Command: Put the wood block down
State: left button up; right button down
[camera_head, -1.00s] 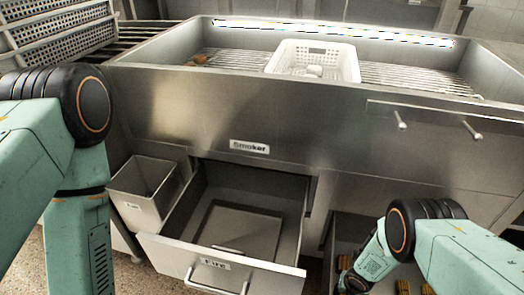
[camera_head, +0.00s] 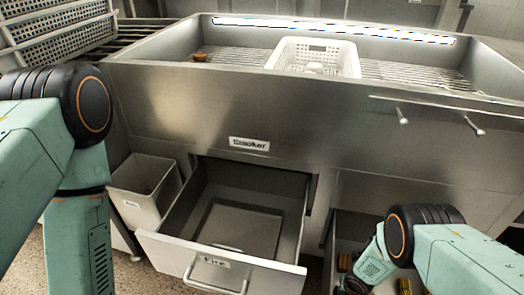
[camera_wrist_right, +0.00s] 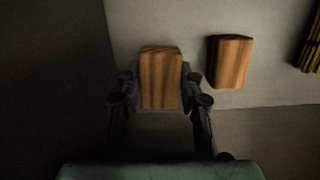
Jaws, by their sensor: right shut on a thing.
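In the right wrist view a brown, grained wood block (camera_wrist_right: 160,78) stands between the fingers of my right gripper (camera_wrist_right: 160,98). The gripper is shut on it, one finger on each side. A second wood block (camera_wrist_right: 230,62) lies just to the right, apart from the gripper. In the head view my right arm reaches down into the lower right compartment, and its fingertips are hidden. A wood block (camera_head: 344,262) shows there beside my wrist; I cannot tell which of the two it is. My left gripper is out of view.
Dark and yellow striped bundles (camera_head: 404,286) lie in the lower right compartment; one shows in the wrist view (camera_wrist_right: 312,45). An open drawer (camera_head: 220,268) is left of it, with a grey bin (camera_head: 140,203) beside. A white perforated basket (camera_head: 345,65) stands in the smoker (camera_head: 180,100).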

jog(key=shift+s+d+r+p, duration=0.1)
jog(key=shift+s+r+p, duration=0.1)
jog(key=shift+r+p, duration=0.6)
jog(key=shift+s+d+r+p, duration=0.1)
jog(key=shift+s+r+p, duration=0.05)
jog(key=shift+r+p, duration=0.6)
notch_tip(320, 180, up, 2)
jog(key=p, duration=0.3)
jog(key=shift+s+a, duration=0.1)
jog(key=shift+s, duration=0.05)
jog(key=shift+r, duration=0.15)
jog(key=shift+d+m, duration=0.2)
jog(key=shift+m, duration=0.6)
jog(key=shift+d+r+m+y, duration=0.2)
jog(key=shift+r+m+y, duration=0.15)
jog(key=shift+m, duration=0.65)
jog(key=shift+w+a+r, duration=0.1)
jog(key=shift+w, duration=0.15)
